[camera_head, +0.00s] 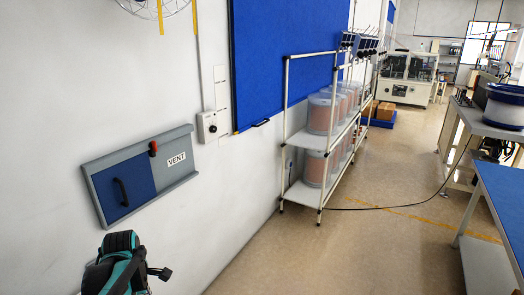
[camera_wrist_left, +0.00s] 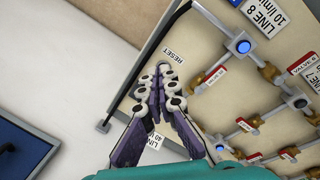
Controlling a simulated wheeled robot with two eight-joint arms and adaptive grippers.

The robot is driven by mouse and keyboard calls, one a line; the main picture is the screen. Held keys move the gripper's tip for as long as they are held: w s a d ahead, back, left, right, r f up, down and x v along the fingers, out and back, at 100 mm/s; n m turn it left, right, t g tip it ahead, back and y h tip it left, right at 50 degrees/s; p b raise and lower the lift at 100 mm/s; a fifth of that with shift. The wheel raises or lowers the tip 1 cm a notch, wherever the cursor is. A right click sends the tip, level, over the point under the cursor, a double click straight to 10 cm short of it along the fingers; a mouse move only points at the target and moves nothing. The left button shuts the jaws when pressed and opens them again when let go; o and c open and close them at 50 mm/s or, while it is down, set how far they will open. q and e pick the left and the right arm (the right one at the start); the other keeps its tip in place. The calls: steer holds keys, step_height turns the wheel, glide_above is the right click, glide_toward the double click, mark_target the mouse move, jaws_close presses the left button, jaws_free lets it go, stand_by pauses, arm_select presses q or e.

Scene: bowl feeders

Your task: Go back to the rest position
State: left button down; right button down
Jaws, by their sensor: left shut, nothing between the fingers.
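My left gripper (camera_wrist_left: 163,78) shows in the left wrist view, its two purple fingers with white round pads drawn together and empty. Its tips are in front of a beige panel (camera_wrist_left: 215,25) beside the word RESET; I cannot tell whether they touch it. In the head view, part of my teal and black left arm (camera_head: 120,268) is at the lower left, below a wall unit; the fingers cannot be made out there. My right gripper is in neither view.
The panel carries brass valves and blue-lit buttons (camera_wrist_left: 243,47). A grey VENT unit (camera_head: 182,177) with a blue door and red knob is on the wall. A rack (camera_head: 299,137) holds clear drums. A blue-topped table (camera_head: 503,190) stands at right; the floor between is mostly clear.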

arm_select(q)
steer(key=s+d+m+t+b, duration=0.1)
steer(key=s+d+m+t, duration=0.1)
steer(key=s+d+m, duration=0.4)
steer(key=s+d+m+t+b, duration=0.1)
steer(key=s+d+m+t, duration=0.2)
steer(key=d+m, duration=0.8)
steer(key=shift+s+m+h, duration=0.4)
steer(key=shift+s+m, duration=1)
steer(key=shift+m, duration=1)
